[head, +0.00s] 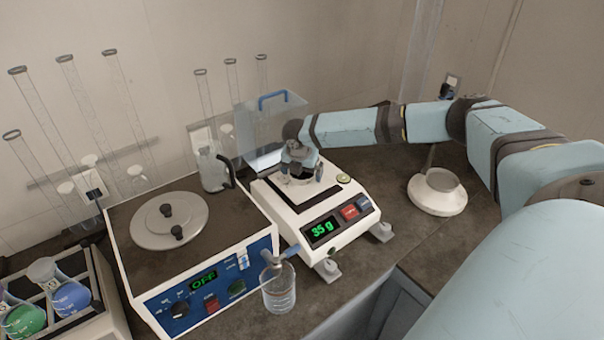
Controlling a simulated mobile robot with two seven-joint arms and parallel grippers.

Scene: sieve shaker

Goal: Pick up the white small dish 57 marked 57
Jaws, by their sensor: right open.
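My right gripper (301,174) points down over the white pan of the balance (317,222), its fingers apart and their blue tips close to the pan. The balance display reads 35 g in green. A small pale shape shows between and under the fingers; I cannot tell whether it is the small dish 57, because the gripper covers most of it. No mark 57 is legible anywhere. My left gripper is not in view.
A glass beaker (279,291) stands in front.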

